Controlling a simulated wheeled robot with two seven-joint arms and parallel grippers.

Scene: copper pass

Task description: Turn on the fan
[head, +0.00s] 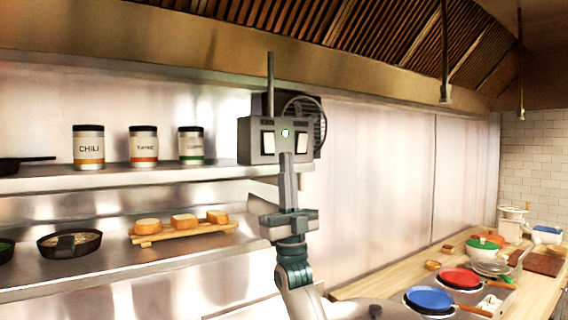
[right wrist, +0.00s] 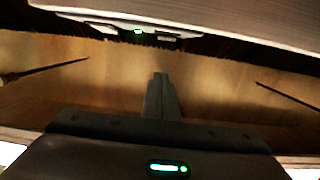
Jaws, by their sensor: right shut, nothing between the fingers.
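The fan (head: 308,125) is a grey boxy unit with a round wire grille behind it, at the right end of the upper steel shelf. Its front has two pale square patches and a small bright round spot between them. A thin rod rises from its top. My right gripper (head: 288,156) is upright in front of the fan, its shut fingers overlapping the lower front of the box; I cannot tell if they touch. In the right wrist view, the closed fingers (right wrist: 160,80) point toward a pale panel with a small green light. My left gripper is out of view.
The upper shelf (head: 130,180) holds chili and other spice tins. Below are a dark pan (head: 69,243) and a board with bread (head: 185,232). A hood hangs above.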

